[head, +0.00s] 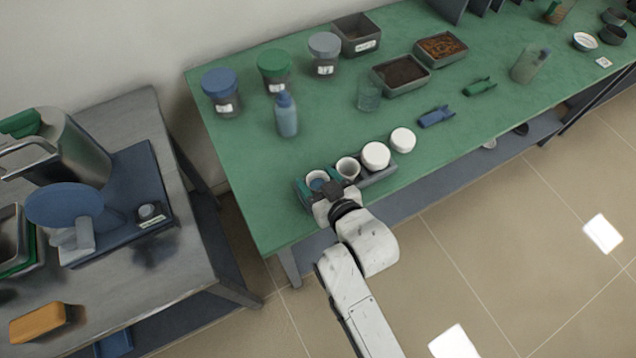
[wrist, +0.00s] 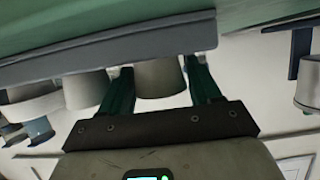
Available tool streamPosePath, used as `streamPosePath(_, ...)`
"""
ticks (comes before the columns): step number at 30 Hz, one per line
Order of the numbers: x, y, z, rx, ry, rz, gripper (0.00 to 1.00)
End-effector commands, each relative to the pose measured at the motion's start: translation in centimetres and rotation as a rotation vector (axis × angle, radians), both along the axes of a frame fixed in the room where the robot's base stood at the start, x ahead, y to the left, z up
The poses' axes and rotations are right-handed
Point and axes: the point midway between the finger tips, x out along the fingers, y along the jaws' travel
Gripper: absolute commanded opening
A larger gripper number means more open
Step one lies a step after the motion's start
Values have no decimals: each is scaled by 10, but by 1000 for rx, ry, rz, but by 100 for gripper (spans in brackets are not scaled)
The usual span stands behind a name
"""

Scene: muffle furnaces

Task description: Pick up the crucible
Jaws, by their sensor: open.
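A small pale crucible (head: 317,179) stands at the left end of a grey tray (head: 382,177) near the front edge of the green table. Its inside looks bluish. My gripper (head: 319,185) is open, with its green fingers on either side of this crucible. In the wrist view, which looks upside down, the grey-beige crucible (wrist: 158,78) sits between the two open fingers (wrist: 158,70). I cannot tell whether the fingers touch it. A second open white crucible (head: 347,167) stands just to its right.
Two white-topped round pieces (head: 375,155) (head: 402,139) continue the row to the right. A blue bottle (head: 287,115), a glass beaker (head: 369,94) and lidded jars (head: 222,92) stand behind. The tabletop between the bottle and the row is clear. A lower bench (head: 185,245) stands at left.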

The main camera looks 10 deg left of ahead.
Motion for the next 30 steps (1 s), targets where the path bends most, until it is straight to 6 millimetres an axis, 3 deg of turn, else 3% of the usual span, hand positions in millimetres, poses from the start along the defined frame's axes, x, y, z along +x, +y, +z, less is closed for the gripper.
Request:
streamPosePath(3, 0, 0, 0, 0, 0, 0, 61)
streamPosePath(16, 0, 0, 0, 0, 0, 0, 20)
streamPosePath(25, 0, 0, 2, 1, -1, 0, 19)
streamPosePath(30, 0, -1, 13, 1, -3, -1, 19)
